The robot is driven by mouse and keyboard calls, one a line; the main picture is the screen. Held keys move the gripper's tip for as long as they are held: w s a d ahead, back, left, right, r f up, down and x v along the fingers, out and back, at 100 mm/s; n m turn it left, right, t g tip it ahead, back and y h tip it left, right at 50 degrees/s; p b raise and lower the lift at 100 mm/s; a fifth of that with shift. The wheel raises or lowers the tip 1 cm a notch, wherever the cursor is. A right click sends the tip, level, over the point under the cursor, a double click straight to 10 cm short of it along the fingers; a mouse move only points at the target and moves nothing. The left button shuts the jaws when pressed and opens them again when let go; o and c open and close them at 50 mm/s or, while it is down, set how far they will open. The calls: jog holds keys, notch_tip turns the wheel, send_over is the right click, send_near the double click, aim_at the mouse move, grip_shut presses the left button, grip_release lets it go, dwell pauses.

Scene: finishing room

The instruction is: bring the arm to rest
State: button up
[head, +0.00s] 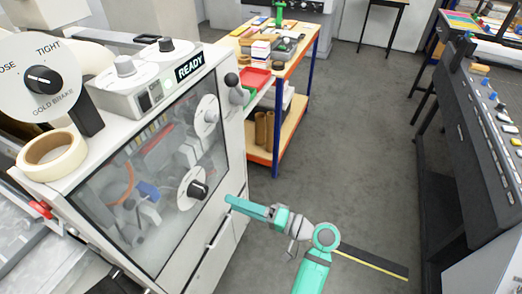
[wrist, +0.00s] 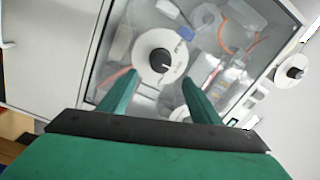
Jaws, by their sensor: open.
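My gripper (wrist: 158,92) is open in the wrist view, its two green fingers apart with nothing between them. Beyond the fingers is the clear door (wrist: 118,52) of the machine, with a white dial and black knob (wrist: 160,60) on it. In the head view my teal arm rises from the bottom, and its gripper end (head: 229,199) points left at the machine (head: 213,232), close to its right front edge. I cannot tell whether it touches the machine.
The machine has a gold brake dial (head: 40,79), a tape roll (head: 52,154) and a READY sign (head: 189,67) on top. A loaded workbench (head: 277,158) stands behind. A grey console (head: 468,140) is at right. The floor (head: 360,150) between is clear, apart from a dark strip (head: 372,262).

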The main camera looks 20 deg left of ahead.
notch_tip(320, 180, down, 13)
jog(key=s+d+m+t+h, duration=0.1)
jog(key=d+m+t+h, duration=0.1)
jog(key=m+t+h, duration=0.35)
jog(key=s+d+f+m+t+h, duration=0.3)
jog(key=s+d+f+t+h, duration=0.2)
jog(key=s+d+f+h, duration=0.6)
jog(key=s+d+r+n+t+h, duration=0.1)
jog(key=s+d+r+n+t, duration=0.1)
jog(key=s+r, duration=0.5)
jog(key=s+d+r+n+t+h, duration=0.1)
jog(key=s+d+r+n, duration=0.2)
jog(key=s+d+r, duration=0.2)
jog(key=s+r, duration=0.2)
jog(key=s, duration=0.2)
jog(key=shift+s+d+r+t, duration=0.15)
jog(key=shift+r+t, duration=0.2)
jog(key=shift+r, duration=0.05)
jog(key=shift+n, duration=0.25)
